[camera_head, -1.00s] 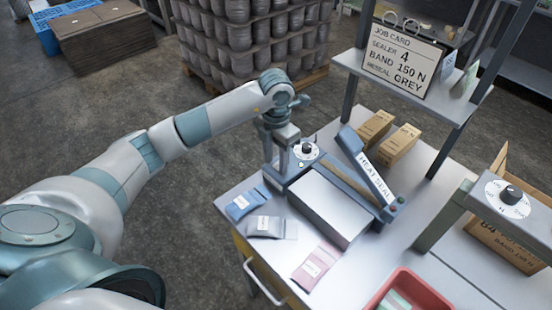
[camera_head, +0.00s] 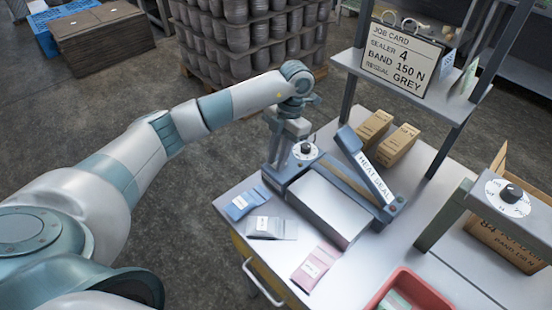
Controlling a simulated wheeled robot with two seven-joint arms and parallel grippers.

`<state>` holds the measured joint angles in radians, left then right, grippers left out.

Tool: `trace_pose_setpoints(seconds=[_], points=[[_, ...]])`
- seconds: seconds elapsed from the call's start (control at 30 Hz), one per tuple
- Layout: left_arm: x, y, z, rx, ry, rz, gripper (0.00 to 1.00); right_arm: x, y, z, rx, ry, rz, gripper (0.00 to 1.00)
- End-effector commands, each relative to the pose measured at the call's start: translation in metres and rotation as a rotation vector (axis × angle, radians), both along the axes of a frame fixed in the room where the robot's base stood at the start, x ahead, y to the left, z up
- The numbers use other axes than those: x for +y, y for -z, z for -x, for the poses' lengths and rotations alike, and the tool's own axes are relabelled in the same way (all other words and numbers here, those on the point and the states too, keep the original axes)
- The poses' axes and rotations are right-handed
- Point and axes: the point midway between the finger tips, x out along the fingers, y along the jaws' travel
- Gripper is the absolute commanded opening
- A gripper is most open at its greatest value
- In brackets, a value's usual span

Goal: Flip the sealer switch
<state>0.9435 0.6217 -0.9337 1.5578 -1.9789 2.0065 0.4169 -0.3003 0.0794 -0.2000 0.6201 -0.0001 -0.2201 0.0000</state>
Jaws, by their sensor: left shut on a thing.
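The heat sealer (camera_head: 331,204) stands on the bench, a grey-white body with a raised blue arm (camera_head: 366,170) marked HEAT SEAL. A white dial with a black knob (camera_head: 306,150) sits at its back left end. My left gripper (camera_head: 275,163) points down at that end, just left of the dial. It is shut on a small part there, apparently the sealer switch, which the fingers and wrist hide. I cannot tell the switch's position. My right gripper is not in view.
Blue (camera_head: 246,202), grey (camera_head: 271,228) and pink (camera_head: 315,265) pouches lie along the front edge. A red tray (camera_head: 447,297), two brown cartons (camera_head: 397,145) and a second dial on a stand (camera_head: 508,195) are to the right. A job card (camera_head: 402,58) stands on the shelf.

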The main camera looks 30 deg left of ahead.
Motion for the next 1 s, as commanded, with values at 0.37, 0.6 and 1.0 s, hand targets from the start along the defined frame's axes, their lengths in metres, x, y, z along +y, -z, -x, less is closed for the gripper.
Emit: trace_pose_setpoints(seconds=[0.37, 0.6, 1.0], points=[[0.000, 0.000, 0.000, 0.007, -0.001, -0.003, 0.35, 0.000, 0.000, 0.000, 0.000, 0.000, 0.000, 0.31], [0.000, 0.000, 0.000, 0.006, -0.001, -0.002, 0.39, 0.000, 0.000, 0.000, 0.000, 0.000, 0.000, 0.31], [-0.001, -0.012, -0.005, 0.003, 0.001, -0.003, 0.39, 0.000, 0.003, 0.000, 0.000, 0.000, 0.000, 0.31]])
